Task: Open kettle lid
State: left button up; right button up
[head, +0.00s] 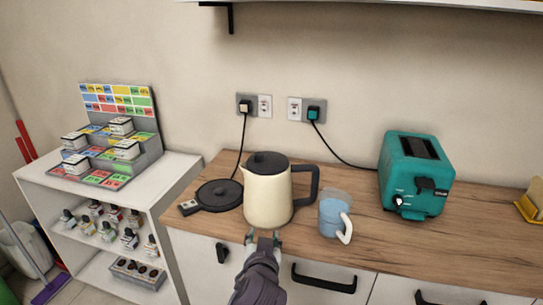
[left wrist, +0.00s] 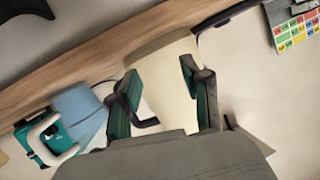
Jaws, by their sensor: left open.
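A cream kettle (head: 268,200) stands upright on the wooden counter. Its black lid (head: 267,160) is down on top, and its black handle (head: 312,180) points right. My left gripper (head: 263,237) is in front of the kettle's lower body, below the lid. In the left wrist view, its two teal-padded fingers (left wrist: 162,95) are spread apart, with the cream kettle body (left wrist: 160,65) showing between and beyond them. I cannot tell whether they touch it. The lid is not clearly visible in that view. My right gripper is out of view.
A black kettle base (head: 215,194) lies left of the kettle. A blue mug (head: 331,215) with a white handle stands close on the right. A teal toaster (head: 416,175) stands farther right. A white shelf unit (head: 175,185) adjoins the counter (head: 465,240) on the left.

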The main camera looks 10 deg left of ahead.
pick_arm(q)
notch_tip(320, 180, up, 8)
jog(key=f+n+t, duration=0.1)
jog(key=t, duration=0.1)
jog(key=n+t+y, duration=0.1)
jog(key=n+y, duration=0.1)
send_near(259, 158)
jog(key=p+x, duration=0.1)
jog(key=x, duration=0.9)
jog(key=shift+a+r, duration=0.1)
jog(key=shift+w+a, duration=0.1)
jog(key=shift+w, duration=0.35)
grip_shut()
